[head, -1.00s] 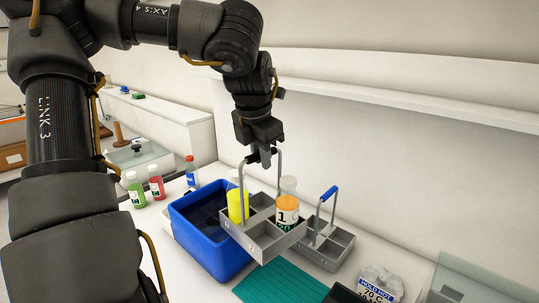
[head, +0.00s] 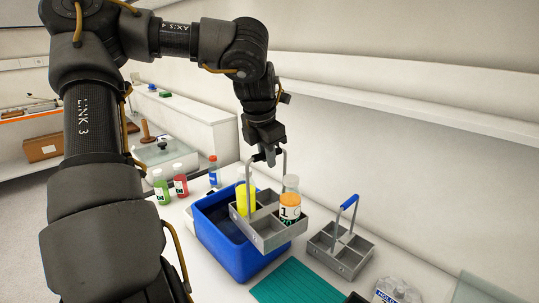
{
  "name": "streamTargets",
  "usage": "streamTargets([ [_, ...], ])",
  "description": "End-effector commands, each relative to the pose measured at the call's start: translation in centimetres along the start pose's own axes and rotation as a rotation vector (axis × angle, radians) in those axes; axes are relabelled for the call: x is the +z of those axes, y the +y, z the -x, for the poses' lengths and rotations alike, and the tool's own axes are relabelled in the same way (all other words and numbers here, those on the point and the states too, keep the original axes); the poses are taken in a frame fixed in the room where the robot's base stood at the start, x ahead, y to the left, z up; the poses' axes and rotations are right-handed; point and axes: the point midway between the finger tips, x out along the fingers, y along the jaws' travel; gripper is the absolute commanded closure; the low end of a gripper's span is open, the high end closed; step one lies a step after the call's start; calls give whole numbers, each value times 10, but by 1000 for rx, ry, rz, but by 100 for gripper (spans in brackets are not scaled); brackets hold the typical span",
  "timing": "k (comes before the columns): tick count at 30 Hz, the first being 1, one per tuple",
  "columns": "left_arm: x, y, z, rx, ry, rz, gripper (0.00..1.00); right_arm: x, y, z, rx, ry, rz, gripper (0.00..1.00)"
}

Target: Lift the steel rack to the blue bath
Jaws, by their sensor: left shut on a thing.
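The steel rack (head: 268,242) hangs in the air, partly over the right side of the blue bath (head: 216,233). It carries a yellow bottle (head: 245,199) and a clear bottle with an orange label (head: 290,208). My left gripper (head: 266,158) is shut on the rack's handle at its top. The bath is an open blue tub with dark contents; the rack hides part of its right rim. My right gripper is out of view.
A second grey rack with a blue handle grip (head: 340,250) stands to the right. A teal ribbed mat (head: 297,284) lies in front. Green (head: 162,188), red (head: 180,181) and blue (head: 213,172) bottles stand behind the bath. The wall closes off the right side.

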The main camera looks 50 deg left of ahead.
Motion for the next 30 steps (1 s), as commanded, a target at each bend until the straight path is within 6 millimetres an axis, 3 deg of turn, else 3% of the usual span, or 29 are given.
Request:
streamTargets([
  [8,2,1,4,1,-4,2,100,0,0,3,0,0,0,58],
  [14,1,14,6,11,1,45,100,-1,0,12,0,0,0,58],
  [30,-12,115,-12,43,15,176,100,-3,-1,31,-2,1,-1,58],
])
